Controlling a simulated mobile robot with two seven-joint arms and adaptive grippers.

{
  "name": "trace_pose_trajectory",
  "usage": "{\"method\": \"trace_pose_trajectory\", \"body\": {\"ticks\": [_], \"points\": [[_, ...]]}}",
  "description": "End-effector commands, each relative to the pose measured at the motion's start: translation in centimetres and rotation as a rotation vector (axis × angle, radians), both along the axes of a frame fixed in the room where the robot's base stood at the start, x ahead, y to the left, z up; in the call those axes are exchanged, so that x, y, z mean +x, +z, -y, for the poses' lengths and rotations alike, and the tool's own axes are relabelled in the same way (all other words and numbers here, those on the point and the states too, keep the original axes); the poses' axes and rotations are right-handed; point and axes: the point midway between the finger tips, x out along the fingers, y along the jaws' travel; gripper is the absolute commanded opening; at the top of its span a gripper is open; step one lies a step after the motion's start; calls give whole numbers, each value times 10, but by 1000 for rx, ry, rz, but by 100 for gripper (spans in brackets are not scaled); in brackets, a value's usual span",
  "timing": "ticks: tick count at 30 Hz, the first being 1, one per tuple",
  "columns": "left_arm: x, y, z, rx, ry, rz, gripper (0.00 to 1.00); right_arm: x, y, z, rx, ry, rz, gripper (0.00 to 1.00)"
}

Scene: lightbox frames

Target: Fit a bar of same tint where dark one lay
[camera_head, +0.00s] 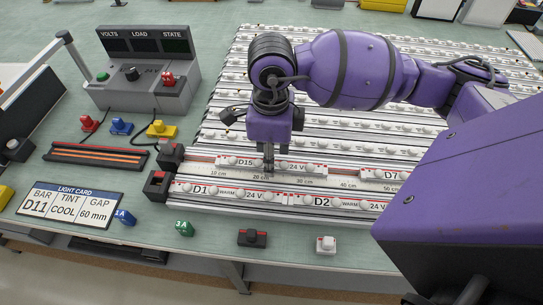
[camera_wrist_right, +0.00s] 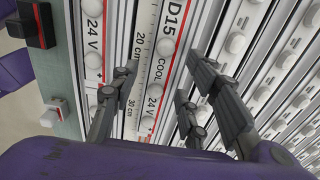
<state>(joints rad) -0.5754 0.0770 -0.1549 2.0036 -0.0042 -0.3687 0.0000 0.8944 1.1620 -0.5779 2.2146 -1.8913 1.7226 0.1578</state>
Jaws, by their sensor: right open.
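A white bar marked D15, COOL and 24 V (camera_head: 235,162) lies in the second row from the front, behind a ruler strip (camera_head: 262,177). In the right wrist view the D15 bar (camera_wrist_right: 165,48) runs between the fingers. My right gripper (camera_head: 268,163) points down over it, open, with its fingers on either side of the bar; contact cannot be told. Further right in the same row is a bar marked D7 (camera_head: 385,174). The light card (camera_head: 68,203) reads bar D11, tint COOL, gap 60 mm. My left gripper is not in view.
Warm bars D1 (camera_head: 225,193) and D2 (camera_head: 335,202) fill the front row. A console (camera_head: 146,72), colored clips (camera_head: 161,129), a blue 1A piece (camera_head: 125,217), a green 3A piece (camera_head: 184,228), and black (camera_head: 252,238) and white (camera_head: 325,245) switches stand around the rack.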

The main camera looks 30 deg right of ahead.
Motion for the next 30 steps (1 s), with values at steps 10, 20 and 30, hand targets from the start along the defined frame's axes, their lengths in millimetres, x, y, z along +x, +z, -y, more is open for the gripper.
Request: {"method": "trace_pose_trajectory", "body": {"ticks": [10, 20, 30], "points": [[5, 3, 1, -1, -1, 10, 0, 2, 73, 0, -1, 1, 6, 42], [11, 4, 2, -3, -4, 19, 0, 1, 110, 0, -1, 1, 0, 42], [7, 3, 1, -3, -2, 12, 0, 0, 111, 0, -2, 0, -1, 42]]}}
